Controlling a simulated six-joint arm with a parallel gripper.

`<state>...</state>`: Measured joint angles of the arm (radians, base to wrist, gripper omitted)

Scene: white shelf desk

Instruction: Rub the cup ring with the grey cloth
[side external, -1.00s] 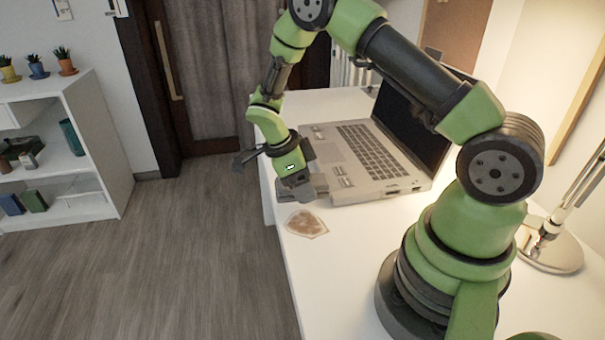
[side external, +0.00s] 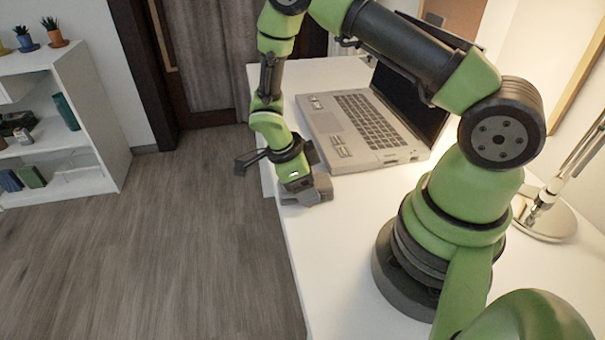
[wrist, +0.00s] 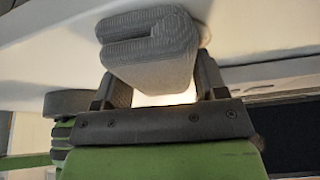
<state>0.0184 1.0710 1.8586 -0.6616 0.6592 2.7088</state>
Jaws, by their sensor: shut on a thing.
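My gripper (side external: 303,193) is low over the near left part of the white desk, shut on the grey cloth. The cloth (side external: 322,186) is a thick folded grey pad at the desktop, partly covered by the gripper. In the wrist view the cloth (wrist: 150,52) fills the space between my two fingers. The brown cup ring is hidden in the side view, with the cloth and gripper over its place. I cannot make it out clearly in the wrist view.
An open laptop (side external: 368,125) stands just behind and right of the gripper. A lamp base (side external: 548,219) is at the right. The desk's left edge is close to the gripper. The desktop (side external: 335,262) in front is clear.

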